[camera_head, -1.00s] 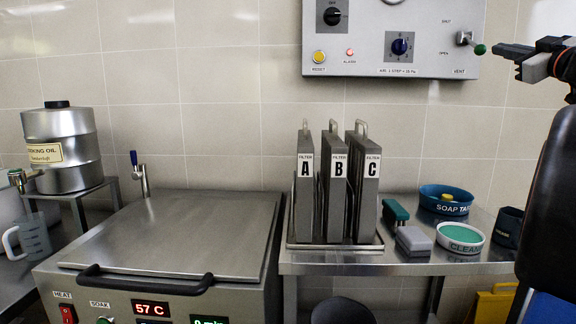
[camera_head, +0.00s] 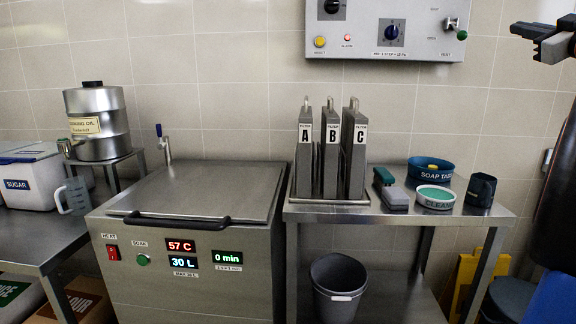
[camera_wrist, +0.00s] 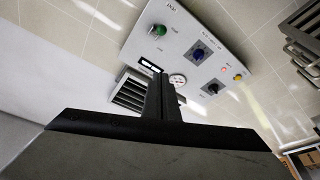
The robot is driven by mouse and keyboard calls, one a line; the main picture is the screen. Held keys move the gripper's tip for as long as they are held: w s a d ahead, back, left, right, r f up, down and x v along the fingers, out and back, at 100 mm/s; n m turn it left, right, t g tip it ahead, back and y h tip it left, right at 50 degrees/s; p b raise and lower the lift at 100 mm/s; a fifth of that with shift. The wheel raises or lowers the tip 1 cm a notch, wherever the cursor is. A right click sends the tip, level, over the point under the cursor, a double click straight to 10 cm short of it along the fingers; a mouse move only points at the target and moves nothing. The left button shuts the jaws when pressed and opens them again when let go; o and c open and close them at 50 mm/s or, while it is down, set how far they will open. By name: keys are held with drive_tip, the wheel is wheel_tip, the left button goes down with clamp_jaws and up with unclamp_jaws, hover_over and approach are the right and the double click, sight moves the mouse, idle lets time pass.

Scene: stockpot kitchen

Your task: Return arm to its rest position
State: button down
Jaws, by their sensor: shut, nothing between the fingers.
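My gripper (camera_head: 541,38) is at the upper right of the head view, with its fingers pointing left, closed together and empty. It is to the right of the grey control panel (camera_head: 372,50) and apart from it. In the wrist view the dark fingers (camera_wrist: 160,98) run up the middle, with the control panel (camera_wrist: 184,58) beyond them. The panel's knobs, its green knob (camera_wrist: 158,30) and a gauge show there. The dark upright part of my arm fills the right edge of the head view.
A steel tank (camera_head: 190,240) with a closed lid stands at centre left. The steel table (camera_head: 490,213) holds filters A, B and C (camera_head: 329,155), a soap tub (camera_head: 431,168), a sponge dish and a dark mug (camera_head: 481,190). A grey bin (camera_head: 338,285) stands below. An oil drum (camera_head: 97,118) is at left.

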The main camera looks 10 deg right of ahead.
drive_tip(key=a+f+m+g+y, duration=0.2)
drive_tip(key=a+f+g+y, duration=0.5)
drive_tip(key=a+f, duration=2.25)
drive_tip(key=s+a+f+m+g+h, duration=0.1)
drive_tip(key=s+a+f+g, duration=0.3)
drive_tip(key=f, duration=0.4)
drive_tip(key=s+a+f+m+g+h, duration=0.1)
drive_tip(key=s+a+f+g, duration=0.2)
drive_tip(key=s+a+f, duration=0.35)
drive_tip(key=s+d+f+m+g+h, duration=0.1)
drive_tip(key=s+d+f+g+h, duration=0.1)
drive_tip(key=s+f, duration=1)
wheel_tip(320, 180, down, 3)
drive_tip(key=shift+h, duration=0.8)
